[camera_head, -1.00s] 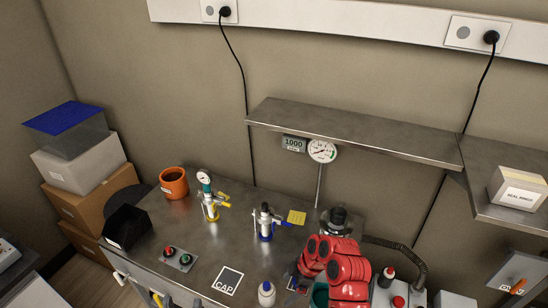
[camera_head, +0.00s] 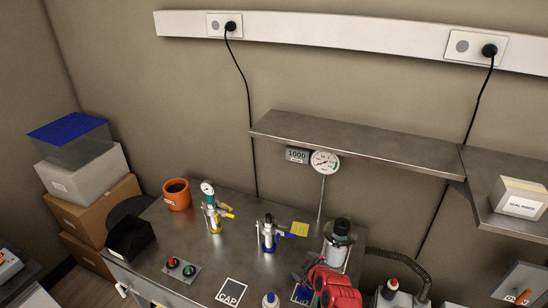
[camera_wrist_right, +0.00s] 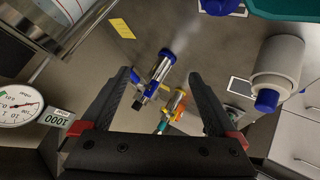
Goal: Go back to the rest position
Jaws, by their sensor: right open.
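My right arm (camera_head: 335,284) shows as red links at the bottom of the head view, over the front of the steel bench. Its gripper is hard to make out there. In the right wrist view the two black fingers of my right gripper (camera_wrist_right: 166,84) stand wide apart with nothing held. Beyond the fingers, apart from them, are a blue-handled valve fitting (camera_wrist_right: 160,75) and a yellow-handled one (camera_wrist_right: 172,108) on the bench. My left arm and gripper are in neither view.
The bench (camera_head: 215,262) also bears an orange pot (camera_head: 177,195), a red and green button box (camera_head: 181,269), a CAP card (camera_head: 231,292) and a white bottle (camera_wrist_right: 277,65) with a blue cap. A metal cylinder (camera_head: 339,236) and dark hose (camera_head: 405,262) stand near my right arm. A shelf (camera_head: 355,145) hangs above.

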